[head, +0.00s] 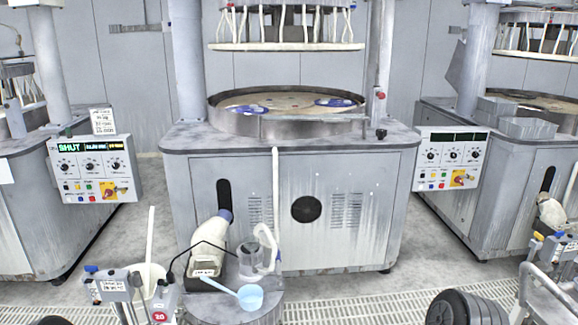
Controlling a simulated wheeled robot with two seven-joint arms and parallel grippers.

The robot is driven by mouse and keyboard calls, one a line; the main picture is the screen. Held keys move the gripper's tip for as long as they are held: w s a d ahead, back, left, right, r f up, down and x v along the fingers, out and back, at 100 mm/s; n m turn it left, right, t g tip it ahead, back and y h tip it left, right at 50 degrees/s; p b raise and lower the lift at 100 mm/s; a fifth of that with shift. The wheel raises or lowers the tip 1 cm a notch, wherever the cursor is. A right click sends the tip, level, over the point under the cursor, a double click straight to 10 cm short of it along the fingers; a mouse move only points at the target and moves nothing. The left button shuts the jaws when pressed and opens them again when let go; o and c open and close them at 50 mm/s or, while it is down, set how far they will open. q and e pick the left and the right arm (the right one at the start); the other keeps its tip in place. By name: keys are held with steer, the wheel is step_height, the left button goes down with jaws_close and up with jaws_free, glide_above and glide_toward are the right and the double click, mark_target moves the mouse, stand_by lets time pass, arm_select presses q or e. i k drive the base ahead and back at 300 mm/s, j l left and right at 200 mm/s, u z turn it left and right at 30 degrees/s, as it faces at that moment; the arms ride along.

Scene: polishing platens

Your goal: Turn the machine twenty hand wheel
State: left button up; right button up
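A grey polishing machine (226,245) stands in the middle of the head view, with a wide round platen (290,100) on top. A dark round disc (307,209) sits on its front panel between two louvred vents; I cannot tell whether it is a hand wheel or a vent. A red round tag reading 20 (160,316) shows at the lower left, on equipment near the bottom edge. No clearly recognisable hand wheel shows. Neither of my grippers is in view.
A small round stand (262,312) in front holds a white bottle (213,243), a clear jug (252,262) and a blue scoop (250,297). Control boxes hang left (97,168) and right (449,160). Black weights (452,309) lie lower right. Bare floor and grating (330,290) lie between.

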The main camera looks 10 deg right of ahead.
mark_target(381, 134)
steer(key=i+l+u, duration=0.15)
steer(key=i+l, duration=0.2)
steer(key=i+l+u, duration=0.15)
steer(key=i+l, duration=0.25)
steer(key=i+l+u, duration=0.15)
steer(key=i+l, duration=0.35)
steer(key=i+l+u, duration=0.15)
steer(key=i+l, duration=0.2)
steer(key=l, duration=0.15)
steer(key=i+l+u, duration=0.15)
steer(key=i+l, duration=0.2)
steer(key=l, duration=0.15)
steer(key=l+u, duration=0.45)
steer(key=l, duration=2.3)
